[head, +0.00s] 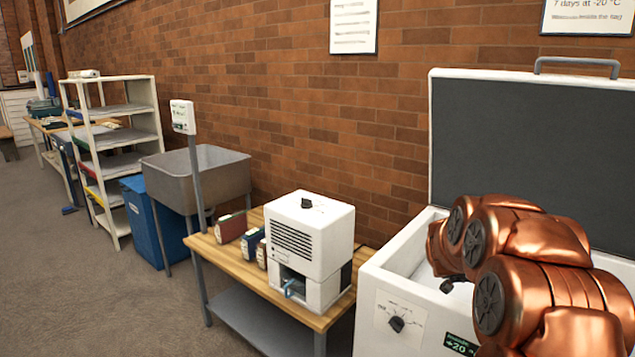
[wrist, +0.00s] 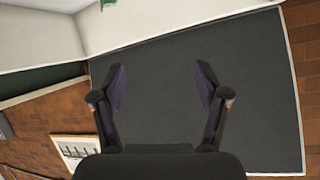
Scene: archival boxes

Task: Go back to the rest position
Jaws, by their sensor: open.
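My gripper (wrist: 160,90) is open and empty in the wrist view, its two dark fingers apart. Behind the fingers is the dark inner panel of the raised lid (wrist: 250,60). My copper-coloured arm is at the right of the head view, in front of and over the white chest (head: 385,285). The chest's lid (head: 520,135) stands open against the brick wall.
A wooden table (head: 235,262) left of the chest bears a white machine (head: 310,235) and several small boxes (head: 230,228). Further left are a grey sink (head: 195,178), a blue bin (head: 150,220) and white shelves (head: 125,130). The floor (head: 75,280) at left is clear.

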